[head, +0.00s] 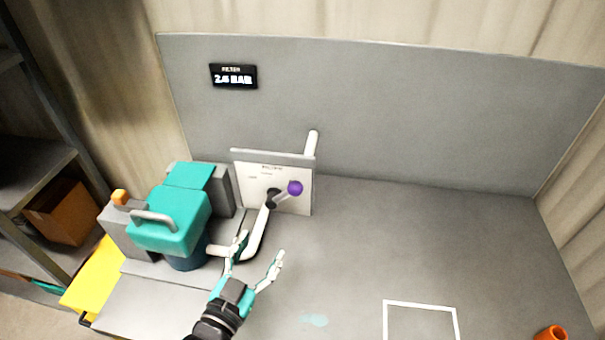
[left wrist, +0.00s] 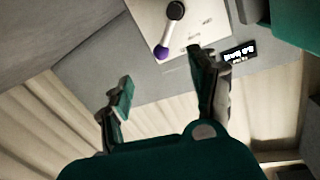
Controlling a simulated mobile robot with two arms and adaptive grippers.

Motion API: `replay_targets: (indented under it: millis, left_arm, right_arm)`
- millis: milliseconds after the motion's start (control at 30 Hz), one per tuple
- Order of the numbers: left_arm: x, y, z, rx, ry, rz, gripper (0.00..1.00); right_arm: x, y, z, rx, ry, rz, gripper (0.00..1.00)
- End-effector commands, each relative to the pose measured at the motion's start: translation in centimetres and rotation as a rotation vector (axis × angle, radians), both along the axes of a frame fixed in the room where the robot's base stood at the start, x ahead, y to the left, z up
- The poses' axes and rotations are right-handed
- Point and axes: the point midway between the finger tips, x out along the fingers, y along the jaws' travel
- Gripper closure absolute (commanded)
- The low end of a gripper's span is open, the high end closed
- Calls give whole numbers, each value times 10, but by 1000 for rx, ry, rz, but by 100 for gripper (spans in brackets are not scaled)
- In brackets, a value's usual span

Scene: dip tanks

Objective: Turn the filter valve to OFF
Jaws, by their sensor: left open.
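The filter valve has a lever with a purple knob (head: 295,188) on a dark hub (head: 272,197), mounted on a white panel (head: 256,170). In the head view the lever points right and slightly up from the hub. The panel's lettering is too small to read. My left gripper (head: 256,256) is open and empty, below and in front of the valve, apart from the knob. In the left wrist view the purple knob (left wrist: 162,53) shows beyond and between the open fingertips (left wrist: 160,75). My right gripper is not in view.
A teal pump unit (head: 168,222) with a grey handle stands left of the valve. A white pipe (head: 257,236) runs by the panel. A display (head: 233,76) on the back wall reads about 2.6 BAR. An orange cup-like object (head: 550,333) is at bottom right. The bench's right half is mostly clear.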

Motion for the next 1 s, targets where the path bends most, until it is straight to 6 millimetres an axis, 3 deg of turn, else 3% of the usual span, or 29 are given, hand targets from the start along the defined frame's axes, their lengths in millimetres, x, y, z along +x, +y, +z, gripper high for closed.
replay_targets:
  millis: [267, 567, 800, 1000]
  left_arm:
    - [21, -13, 11, -13, -61, -11, 38]
    - [81, -38, 12, -13, -58, -12, 38]
    - [127, -57, 11, -14, -56, -11, 38]
    - [153, -68, 9, -14, -56, -11, 38]
  right_arm:
    - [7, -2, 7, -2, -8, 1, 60]
    - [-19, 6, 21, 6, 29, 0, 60]
    - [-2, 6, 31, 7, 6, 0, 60]
    - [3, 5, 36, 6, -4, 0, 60]
